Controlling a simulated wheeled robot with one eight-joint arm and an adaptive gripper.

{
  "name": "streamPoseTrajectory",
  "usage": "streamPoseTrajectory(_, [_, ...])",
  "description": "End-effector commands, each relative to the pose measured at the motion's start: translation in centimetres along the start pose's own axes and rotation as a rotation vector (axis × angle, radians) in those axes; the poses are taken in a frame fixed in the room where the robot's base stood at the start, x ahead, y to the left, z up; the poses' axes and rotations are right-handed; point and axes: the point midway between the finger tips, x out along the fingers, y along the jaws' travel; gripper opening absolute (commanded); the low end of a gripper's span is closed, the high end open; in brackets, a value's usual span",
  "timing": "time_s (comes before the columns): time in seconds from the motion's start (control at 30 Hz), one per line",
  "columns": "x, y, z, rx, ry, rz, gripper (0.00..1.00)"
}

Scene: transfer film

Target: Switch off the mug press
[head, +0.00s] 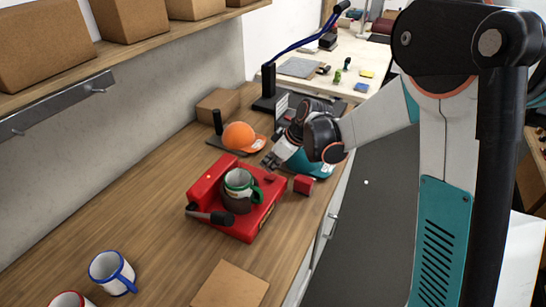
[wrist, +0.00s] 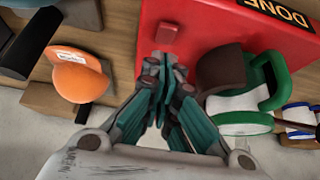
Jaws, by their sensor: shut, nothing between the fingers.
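The red mug press (head: 206,186) stands on the wooden counter, with a green-rimmed mug (head: 240,186) in it and a black handle (head: 212,216) at its front left. In the wrist view, the press (wrist: 205,22) fills the upper right, with a sign reading DONE (wrist: 283,14). A small red switch-like block (wrist: 167,33) sticks up from it. My gripper (wrist: 165,62) is shut and empty just below that block in the picture; I cannot tell whether they touch. In the head view, my gripper (head: 269,162) is by the press's far right side.
A red block (head: 303,184) is right of the press. A blue-rimmed mug (head: 112,272) and brown board (head: 230,286) are in front. The counter left of the press is clear.

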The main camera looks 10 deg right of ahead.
Motion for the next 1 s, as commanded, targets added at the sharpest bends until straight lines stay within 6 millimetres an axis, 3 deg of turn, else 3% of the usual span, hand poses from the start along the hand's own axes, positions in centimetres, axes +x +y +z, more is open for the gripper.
streamPoseTrajectory(0.23, [1.4,0.0,1.4,0.0,0.0,-0.001,0.0])
streamPoseTrajectory(1.0, [1.7,0.0,2.2,0.0,0.065,0.0,0.0])
